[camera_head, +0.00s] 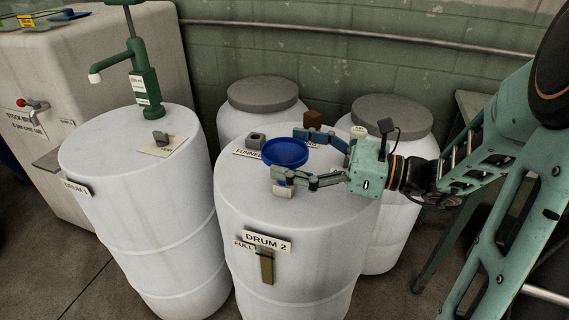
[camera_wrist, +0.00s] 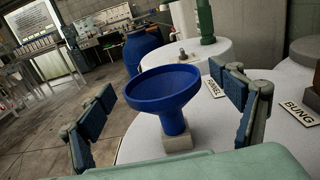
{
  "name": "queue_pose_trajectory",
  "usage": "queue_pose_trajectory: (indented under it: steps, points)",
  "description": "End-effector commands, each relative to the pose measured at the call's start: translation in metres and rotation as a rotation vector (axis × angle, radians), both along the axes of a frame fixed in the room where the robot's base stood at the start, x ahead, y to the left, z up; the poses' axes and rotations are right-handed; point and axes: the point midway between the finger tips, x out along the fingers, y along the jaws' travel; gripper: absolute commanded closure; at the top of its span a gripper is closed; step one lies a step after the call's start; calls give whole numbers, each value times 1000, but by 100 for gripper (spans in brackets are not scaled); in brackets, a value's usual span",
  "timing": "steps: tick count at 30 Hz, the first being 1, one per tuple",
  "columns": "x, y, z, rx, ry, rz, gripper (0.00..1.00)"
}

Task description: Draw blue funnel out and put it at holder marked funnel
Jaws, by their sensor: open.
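The blue funnel (camera_head: 285,153) is upright above Drum 2 (camera_head: 240,205), its wide bowl on top. In the wrist view the funnel (camera_wrist: 167,88) has its stem down at a small pale block (camera_wrist: 177,141); I cannot tell how deep it sits. That block (camera_head: 283,191) also shows below the near finger. My gripper (camera_head: 292,155) is open, its fingers apart on either side of the funnel. In the wrist view the fingers (camera_wrist: 168,118) show gaps to the funnel. A FUNNEL label (camera_head: 248,153) lies beside a grey block with a hole (camera_head: 256,140), left of the funnel.
A BUNG label (camera_wrist: 299,115) and a brown block (camera_head: 313,118) are at the drum's back. Drum 1 (camera_head: 130,165) with a green hand pump (camera_head: 146,85) stands left. Grey-lidded drums (camera_head: 263,94) stand behind. A DRUM 2 sign (camera_head: 266,241) is on the front.

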Motion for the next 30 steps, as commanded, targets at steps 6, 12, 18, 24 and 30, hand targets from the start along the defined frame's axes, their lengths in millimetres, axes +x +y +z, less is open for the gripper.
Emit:
queue_pose_trajectory:
  steps: [6, 12, 18, 24, 30]
  points:
    - [4, 11, 0, -1, 0, 0, 15]
    - [4, 10, 0, 0, 0, -1, 21]
    - [4, 10, 0, 0, 0, -1, 43]
    - [4, 10, 0, 0, 0, -1, 64]
    - [4, 10, 1, 0, 0, 0, 64]
